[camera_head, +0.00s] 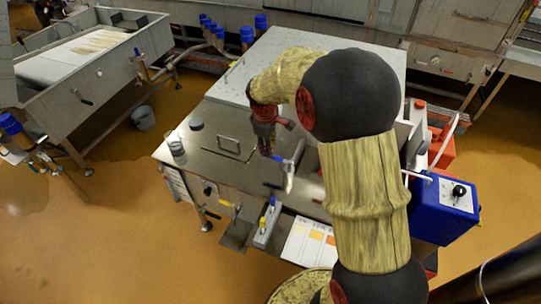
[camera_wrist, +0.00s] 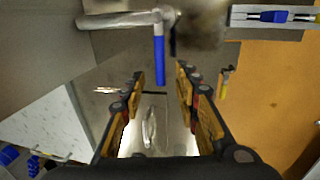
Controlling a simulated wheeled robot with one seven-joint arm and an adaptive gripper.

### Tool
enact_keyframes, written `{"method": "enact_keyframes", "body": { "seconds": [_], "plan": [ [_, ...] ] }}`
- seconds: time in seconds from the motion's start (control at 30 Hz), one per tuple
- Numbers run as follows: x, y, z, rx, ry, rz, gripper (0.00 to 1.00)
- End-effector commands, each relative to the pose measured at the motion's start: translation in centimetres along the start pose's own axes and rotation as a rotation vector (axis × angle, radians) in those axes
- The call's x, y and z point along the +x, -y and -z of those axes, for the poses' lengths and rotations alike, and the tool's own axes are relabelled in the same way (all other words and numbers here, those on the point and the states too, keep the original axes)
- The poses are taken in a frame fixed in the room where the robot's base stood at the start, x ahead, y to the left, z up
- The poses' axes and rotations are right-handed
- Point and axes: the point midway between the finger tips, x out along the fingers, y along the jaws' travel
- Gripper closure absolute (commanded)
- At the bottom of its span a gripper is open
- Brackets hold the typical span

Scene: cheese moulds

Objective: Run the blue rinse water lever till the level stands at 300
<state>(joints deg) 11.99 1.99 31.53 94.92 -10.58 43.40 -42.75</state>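The blue lever (camera_wrist: 160,60) hangs from the end of a metal pipe (camera_wrist: 118,20) in the wrist view. My gripper (camera_wrist: 160,80) is open in the wrist view, with a finger on each side and nothing held. The lever's free end appears between the fingertips; I cannot tell whether it is at their depth. No touch is seen. A clear glass vessel (camera_head: 175,144) stands at the worktop's left edge. No level marks are readable.
A blue box with a black knob (camera_head: 445,208) hangs at the right. A colour-patched sheet (camera_head: 310,240) and a grey holder with blue and yellow items (camera_head: 267,222) are at the front. A yellow-handled lever (camera_head: 237,207) sticks out at the front.

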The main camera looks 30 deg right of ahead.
Motion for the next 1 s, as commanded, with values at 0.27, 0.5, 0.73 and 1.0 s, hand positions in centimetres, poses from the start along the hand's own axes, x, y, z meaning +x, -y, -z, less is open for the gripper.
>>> {"method": "enact_keyframes", "body": {
  "seconds": [0.27,0.5,0.73,1.0],
  "plan": [
    [4.5,0.0,0.0,0.001,0.001,0.001,0.69],
    [5.5,0.0,0.0,0.001,-0.001,0.0,0.69],
    [5.5,0.0,0.0,0.0,-0.001,0.0,0.74],
    [5.5,0.0,0.0,0.0,0.0,0.0,0.89]
  ]
}}
